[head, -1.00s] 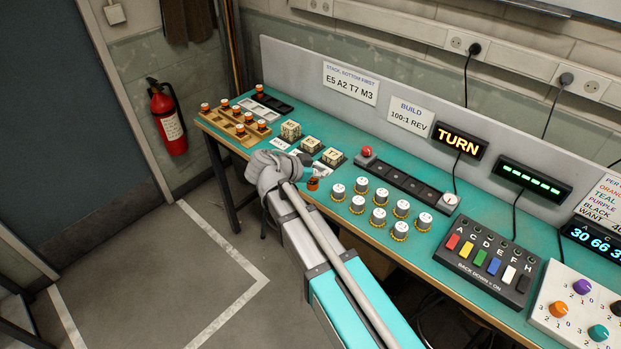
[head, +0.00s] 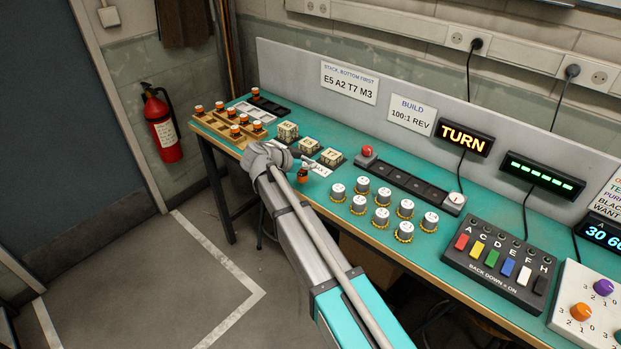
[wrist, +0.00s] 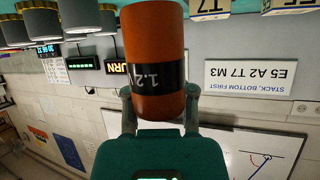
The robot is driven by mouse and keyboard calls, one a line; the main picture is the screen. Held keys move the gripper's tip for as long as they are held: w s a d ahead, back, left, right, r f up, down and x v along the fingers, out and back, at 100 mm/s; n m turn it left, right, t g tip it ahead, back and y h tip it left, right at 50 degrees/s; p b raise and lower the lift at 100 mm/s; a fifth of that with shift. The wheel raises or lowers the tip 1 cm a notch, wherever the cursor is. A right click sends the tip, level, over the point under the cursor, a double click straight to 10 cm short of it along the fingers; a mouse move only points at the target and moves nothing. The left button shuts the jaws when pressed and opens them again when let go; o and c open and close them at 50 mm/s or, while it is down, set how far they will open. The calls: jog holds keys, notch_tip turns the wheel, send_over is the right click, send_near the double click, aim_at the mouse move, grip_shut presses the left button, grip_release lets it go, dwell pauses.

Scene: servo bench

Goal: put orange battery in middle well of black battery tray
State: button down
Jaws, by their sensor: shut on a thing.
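The orange battery (wrist: 155,60) with a black band fills the middle of the wrist view. My gripper (wrist: 160,105) is shut on it, one finger at each side. In the head view the held battery (head: 303,175) shows small at the bench's front edge, just right of my wrist. The black battery tray (head: 272,105) lies at the far left back of the bench, well away from my gripper. An orange-topped battery (head: 255,91) stands at its left end; its other wells look empty.
Labelled blocks (head: 308,146) stand between my gripper and the trays. Several white-topped knobs (head: 381,196) stand to the right.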

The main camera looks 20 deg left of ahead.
jog(key=shift+w+f, duration=0.1)
dwell(0.3)
jog(key=shift+w+a+f+b, duration=0.2)
jog(key=shift+f+b, duration=0.15)
jog(key=shift+b, duration=0.05)
jog(key=shift+w+f+b, duration=0.1)
jog(key=shift+f+b, duration=1.5)
jog(key=shift+f, duration=0.05)
jog(key=shift+f, duration=0.15)
jog(key=shift+c, duration=2.2)
grip_release()
jog(key=shift+r, duration=0.2)
